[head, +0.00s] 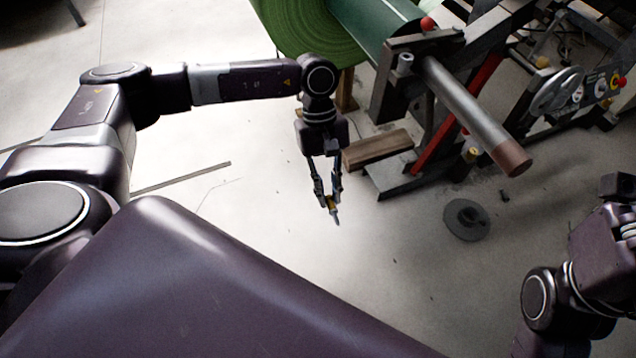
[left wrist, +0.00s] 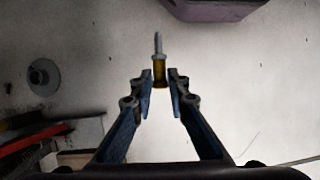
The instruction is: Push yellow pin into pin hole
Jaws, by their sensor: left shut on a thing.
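My left gripper (head: 330,200) hangs over the open floor, left of the machine stand, with its fingers pointing down. It is shut on the yellow pin (head: 333,208). In the left wrist view the pin (left wrist: 159,72) sits between the fingertips, its yellow body in the grip and its thin grey shank pointing away from the gripper. The pin touches nothing else that I can see. I cannot make out the pin hole in either view. Part of my right arm shows at the right edge of the head view, but its fingers are not visible.
A machine stand with a green roll (head: 310,28) and a grey shaft with a brown end (head: 475,115) is at the upper right. A wooden block (head: 378,149) lies beside its foot. A grey disc (head: 466,219) lies on the floor. Floor around the gripper is clear.

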